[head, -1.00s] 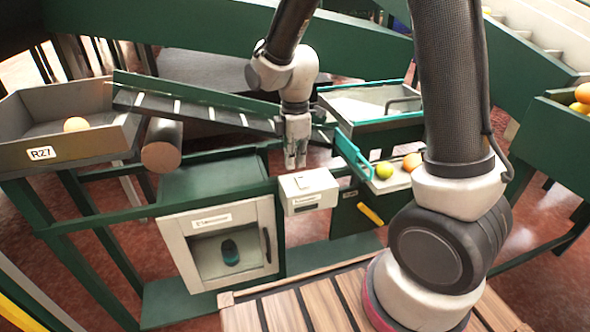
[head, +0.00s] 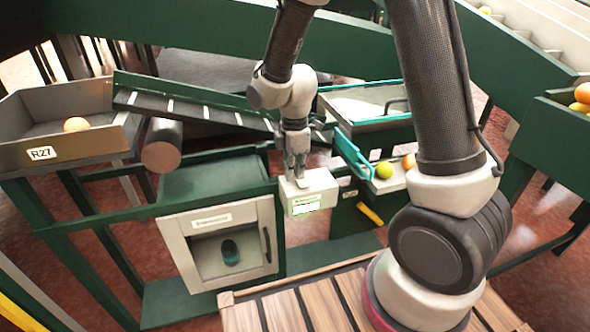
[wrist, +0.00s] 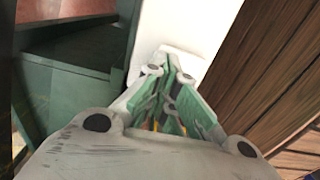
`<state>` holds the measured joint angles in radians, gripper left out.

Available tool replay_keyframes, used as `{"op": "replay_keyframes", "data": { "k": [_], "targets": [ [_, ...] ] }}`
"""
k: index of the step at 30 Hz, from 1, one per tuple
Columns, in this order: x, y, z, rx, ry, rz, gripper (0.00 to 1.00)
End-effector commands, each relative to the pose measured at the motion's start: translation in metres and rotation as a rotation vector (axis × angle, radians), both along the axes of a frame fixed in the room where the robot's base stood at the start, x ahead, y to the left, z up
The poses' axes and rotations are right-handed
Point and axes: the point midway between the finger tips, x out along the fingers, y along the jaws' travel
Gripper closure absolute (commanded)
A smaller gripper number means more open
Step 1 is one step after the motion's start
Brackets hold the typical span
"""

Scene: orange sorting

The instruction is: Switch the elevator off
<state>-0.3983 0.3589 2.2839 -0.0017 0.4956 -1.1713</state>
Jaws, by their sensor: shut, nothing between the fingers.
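The white switch box (head: 322,187) stands on the green rail in the middle of the head view, with a small label (head: 306,209) on its front that looks bright with a green tint. My gripper (head: 298,181) is shut and empty, pointing down with its fingertips at the top of the box, where they hide the switch. I cannot tell whether they touch it. In the wrist view the closed fingers (wrist: 172,70) lie over the white box surface (wrist: 190,25). A dark cleated conveyor (head: 195,109) slopes behind the box; I cannot tell if it is the elevator.
A grey-framed cabinet (head: 188,270) stands left of the box. A tray marked R27 (head: 90,151) holds one orange (head: 76,124). A slatted wooden platform (head: 285,312) is in front.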

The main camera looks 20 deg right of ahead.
Motion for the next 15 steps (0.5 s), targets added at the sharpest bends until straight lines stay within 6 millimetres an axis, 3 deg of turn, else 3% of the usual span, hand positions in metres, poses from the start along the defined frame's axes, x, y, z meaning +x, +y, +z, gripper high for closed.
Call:
{"op": "replay_keyframes", "data": {
  "k": [15],
  "targets": [
    [-0.015, 0.000, 0.006, -0.001, 0.002, 0.000, 1.00]
  ]
}}
